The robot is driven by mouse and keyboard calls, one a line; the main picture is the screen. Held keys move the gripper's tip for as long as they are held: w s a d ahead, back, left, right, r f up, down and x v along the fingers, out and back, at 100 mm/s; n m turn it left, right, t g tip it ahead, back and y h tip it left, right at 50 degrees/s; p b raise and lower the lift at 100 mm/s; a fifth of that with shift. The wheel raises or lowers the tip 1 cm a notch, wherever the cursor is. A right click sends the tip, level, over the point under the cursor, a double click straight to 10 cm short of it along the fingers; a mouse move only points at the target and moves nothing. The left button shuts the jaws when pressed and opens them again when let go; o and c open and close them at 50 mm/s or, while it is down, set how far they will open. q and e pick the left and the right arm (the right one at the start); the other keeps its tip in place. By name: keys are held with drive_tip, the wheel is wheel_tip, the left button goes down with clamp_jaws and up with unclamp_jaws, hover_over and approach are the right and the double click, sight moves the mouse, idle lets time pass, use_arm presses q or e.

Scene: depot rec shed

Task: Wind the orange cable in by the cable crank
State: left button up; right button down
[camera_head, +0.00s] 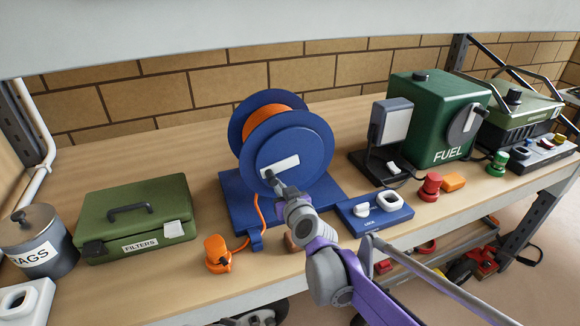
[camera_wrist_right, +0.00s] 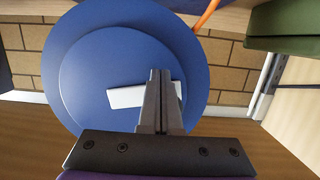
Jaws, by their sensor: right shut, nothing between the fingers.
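The blue cable reel (camera_head: 300,150) stands on its blue base (camera_head: 237,205) on the workbench. Orange cable (camera_head: 273,107) is wound on its drum, and a free length (camera_head: 260,208) runs down to an orange plug (camera_head: 217,254) on the bench. A white bar (camera_head: 288,163) lies across the reel's near face; I cannot tell whether it is the crank arm or a label. My right gripper (camera_head: 269,176) is shut and empty at this face, its tips by the bar's lower left end. In the right wrist view, the shut fingers (camera_wrist_right: 160,75) cover part of the bar (camera_wrist_right: 126,97). My left gripper is out of view.
A green filters case (camera_head: 135,222) and a rags tin (camera_head: 38,240) stand left. Right of the reel are a blue switch panel (camera_head: 373,222), a dark lamp stand (camera_head: 375,175), red (camera_head: 430,187) and orange pieces, and a green fuel box (camera_head: 430,120). A shelf edge (camera_head: 200,40) overhangs above.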

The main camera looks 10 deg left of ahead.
sight(267, 169)
drive_tip(key=shift+s+a+r+b, duration=0.25)
drive_tip(key=shift+a+r+b, duration=0.15)
drive_tip(key=shift+r+b, duration=0.25)
drive_tip(key=shift+s+a+r, duration=0.1)
drive_tip(key=shift+s+r, duration=0.2)
drive_tip(key=shift+r, duration=0.15)
drive_tip(key=shift+w, duration=0.3)
drive_tip(key=shift+s+a+r, duration=0.1)
drive_tip(key=shift+s+r, duration=0.05)
drive_tip(key=shift+r, duration=0.4)
drive_tip(key=shift+s+a+r, duration=0.1)
drive_tip(key=shift+s+r, duration=0.05)
drive_tip(key=shift+r, duration=0.4)
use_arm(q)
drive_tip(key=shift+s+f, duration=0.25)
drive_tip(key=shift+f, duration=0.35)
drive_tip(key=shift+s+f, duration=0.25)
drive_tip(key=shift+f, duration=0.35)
use_arm(e)
drive_tip(key=shift+w, duration=0.1)
